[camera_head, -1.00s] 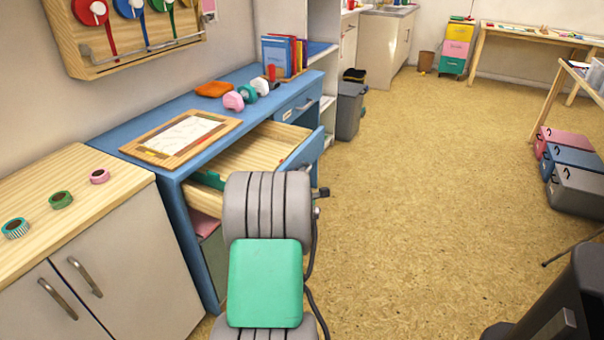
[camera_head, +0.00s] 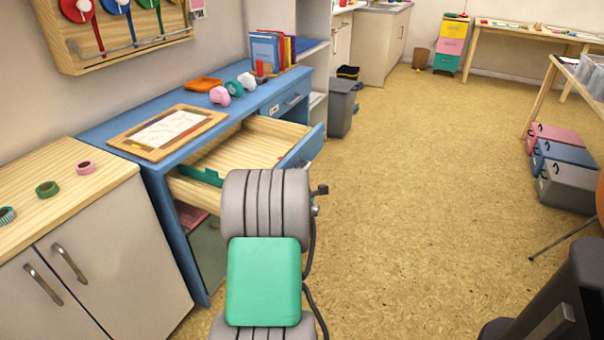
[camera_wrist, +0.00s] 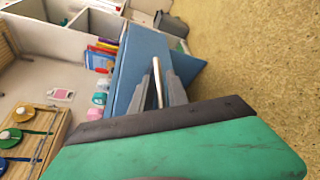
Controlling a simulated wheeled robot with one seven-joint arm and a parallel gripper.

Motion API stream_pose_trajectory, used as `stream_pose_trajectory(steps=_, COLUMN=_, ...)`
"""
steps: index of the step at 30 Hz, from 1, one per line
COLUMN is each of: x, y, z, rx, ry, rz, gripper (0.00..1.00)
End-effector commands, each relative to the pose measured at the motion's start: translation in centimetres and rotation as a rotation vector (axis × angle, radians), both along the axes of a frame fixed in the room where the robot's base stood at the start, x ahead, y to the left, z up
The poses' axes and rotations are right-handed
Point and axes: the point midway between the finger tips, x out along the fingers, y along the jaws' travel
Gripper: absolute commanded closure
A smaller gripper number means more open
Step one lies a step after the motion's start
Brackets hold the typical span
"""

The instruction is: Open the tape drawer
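The desk drawer (camera_head: 245,150) is pulled well out of the blue desk (camera_head: 112,130); its pale wooden inside shows, with a green piece (camera_head: 203,173) near its left side. Its blue front (camera_head: 303,148) faces right. In the wrist view, the fingers of my gripper (camera_wrist: 162,92) are on either side of the pale metal drawer handle (camera_wrist: 157,75) and appear shut on it. In the head view my arm hides the gripper and the handle. Tape rolls, one green (camera_head: 47,189) and one pink (camera_head: 86,167), lie on the wooden cabinet top.
A second, closed desk drawer (camera_head: 288,103) is behind the open one. A framed board (camera_head: 168,133), tape dispensers (camera_head: 219,96) and books (camera_head: 268,52) are on the desk. A grey bin (camera_head: 341,108) stands beyond it. The floor to the right is largely clear, with boxes (camera_head: 565,187) farther right.

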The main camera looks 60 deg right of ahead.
Motion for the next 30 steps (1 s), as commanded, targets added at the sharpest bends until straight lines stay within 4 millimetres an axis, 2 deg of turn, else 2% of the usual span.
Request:
stream_pose_trajectory(steps=7, x=-0.2, y=0.6, z=0.4, rx=-0.003, ry=-0.001, rz=-0.001, gripper=0.8)
stream_pose_trajectory(steps=15, x=-1.9, y=5.5, z=1.7, rx=-0.002, ry=0.0, rz=0.001, gripper=0.8)
stream_pose_trajectory(steps=18, x=-2.3, y=6.7, z=1.9, rx=-0.002, ry=-0.001, rz=0.002, gripper=0.8)
stream_pose_trajectory(steps=30, x=-2.6, y=7.2, z=1.7, rx=-0.001, ry=0.0, rz=0.001, gripper=0.8)
